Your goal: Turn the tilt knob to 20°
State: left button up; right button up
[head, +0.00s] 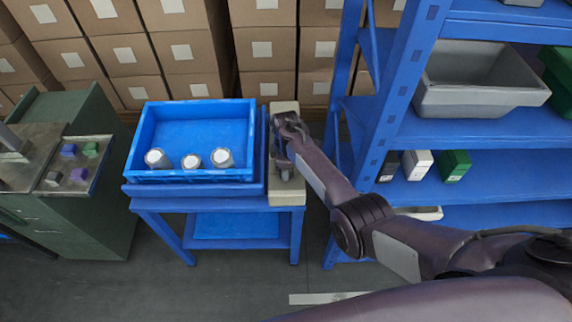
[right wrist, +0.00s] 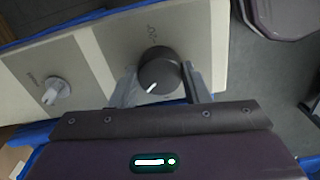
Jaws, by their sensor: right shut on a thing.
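A beige control panel (head: 284,106) stands at the right end of the blue table in the head view. In the right wrist view the panel (right wrist: 100,45) carries a large round black knob (right wrist: 160,66) with a white pointer line, which points toward the lower left of the picture. A smaller grey knob (right wrist: 56,91) is on the panel to the left. My right gripper (right wrist: 160,82) is shut on the black knob, one finger on each side. In the head view my right arm hides this knob. My left gripper is out of view.
A blue tray (head: 200,110) with several white-topped grey pieces sits left of the panel. A blue shelf rack (head: 480,130) with bins stands close on the right. Stacked cardboard boxes (head: 265,50) are behind, and a green cabinet (head: 105,215) is at the left.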

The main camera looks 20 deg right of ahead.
jog(key=m+p, duration=0.1)
jog(key=m, duration=0.5)
jog(key=shift+m, duration=0.3)
jog(key=m, duration=1.2)
jog(key=shift+m, duration=0.4)
jog(key=m+b, duration=0.1)
jog(key=m, duration=0.5)
jog(key=o, duration=1)
